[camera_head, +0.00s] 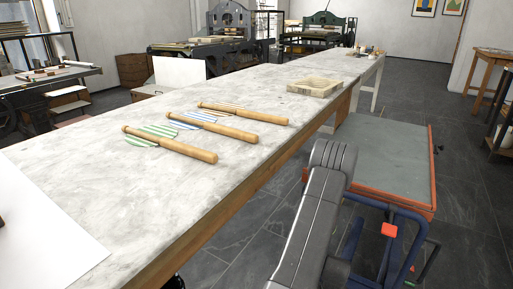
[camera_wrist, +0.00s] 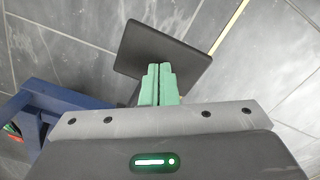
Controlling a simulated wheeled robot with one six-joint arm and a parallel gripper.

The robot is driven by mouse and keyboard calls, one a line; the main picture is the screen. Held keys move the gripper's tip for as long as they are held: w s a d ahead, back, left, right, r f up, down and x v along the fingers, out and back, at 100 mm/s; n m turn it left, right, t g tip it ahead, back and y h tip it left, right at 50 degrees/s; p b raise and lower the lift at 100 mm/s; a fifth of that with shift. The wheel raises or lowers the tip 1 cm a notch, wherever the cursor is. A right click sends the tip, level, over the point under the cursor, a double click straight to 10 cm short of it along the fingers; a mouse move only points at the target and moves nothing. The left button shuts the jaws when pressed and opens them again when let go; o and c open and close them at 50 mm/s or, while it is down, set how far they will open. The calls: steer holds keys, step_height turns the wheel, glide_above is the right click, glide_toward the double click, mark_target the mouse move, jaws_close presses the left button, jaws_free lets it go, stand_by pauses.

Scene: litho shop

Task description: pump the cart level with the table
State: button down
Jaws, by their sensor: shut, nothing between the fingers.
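The cart (camera_head: 385,155) stands at the right side of the long marble-topped table (camera_head: 90,120). Its grey, orange-edged platform looks lower than the tabletop. Its blue frame (camera_head: 407,225) carries a red piece (camera_head: 389,230) at the near end. In the wrist view the blue frame (camera_wrist: 50,98) is at the left. A flat dark plate, which looks like the cart's foot pedal (camera_wrist: 190,58), lies beyond my gripper (camera_wrist: 160,72). The green fingers are shut, with nothing between them, and overlap the plate in the picture; contact cannot be told. In the head view my arm hides the gripper.
Several wooden rollers with striped flags (camera_head: 170,144) lie on the table, with a shallow frame (camera_head: 315,86) farther back. A white sheet (camera_head: 40,225) lies at the near left. Dark tiled floor (camera_head: 465,215) is open right of the cart. A wooden stand (camera_head: 490,85) is at far right.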

steer(key=f+b, duration=0.3)
steer(key=f, duration=0.2)
steer(key=shift+w+d+f+b, duration=0.15)
steer(key=shift+w+f+b, duration=0.1)
steer(key=shift+b, duration=0.15)
step_height(320, 180, up, 9)
steer(key=p, duration=0.6)
steer(key=shift+f, duration=0.1)
steer(key=f+b, duration=0.3)
steer(key=f, duration=0.1)
steer(key=f+b, duration=0.3)
steer(key=f, duration=0.1)
steer(key=shift+w+d+f+b, duration=0.15)
steer(key=shift+w+f+b, duration=0.05)
steer(key=shift+b, duration=0.15)
step_height(320, 180, up, 8)
steer(key=p, duration=0.7)
steer(key=shift+r, duration=0.2)
